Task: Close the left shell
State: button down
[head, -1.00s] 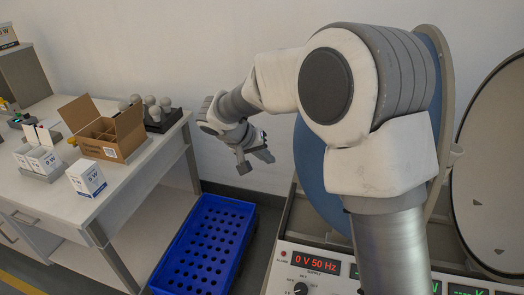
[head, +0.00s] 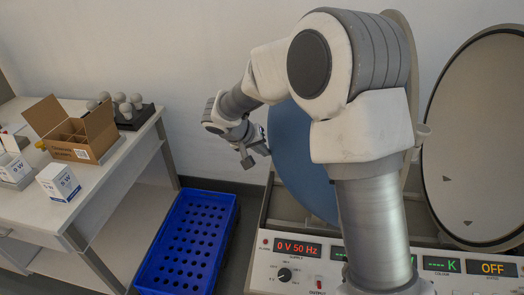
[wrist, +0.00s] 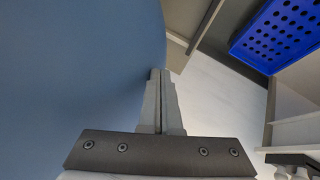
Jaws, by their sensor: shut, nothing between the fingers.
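The left shell (head: 298,165) stands open above the test unit, a large disc with a blue face and a pale rim. My arm hides much of it. My gripper (head: 256,158) is beside the shell's left edge in the head view. In the wrist view, the shut fingers (wrist: 160,75) hold nothing, and the blue face of the shell (wrist: 75,70) fills the left side next to them. I cannot tell whether the fingers touch it.
The right shell (head: 478,130) also stands open. The front panel (head: 335,262) has a lit "0 V 50 Hz" display and an amber "OFF". A blue crate (head: 232,215) is on the floor to the left. A bench (head: 110,180) holds an open carton (head: 85,135), bulbs and small boxes.

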jog(key=s+d+b, duration=0.3)
jog(key=d+b, duration=0.4)
jog(key=d, duration=0.9)
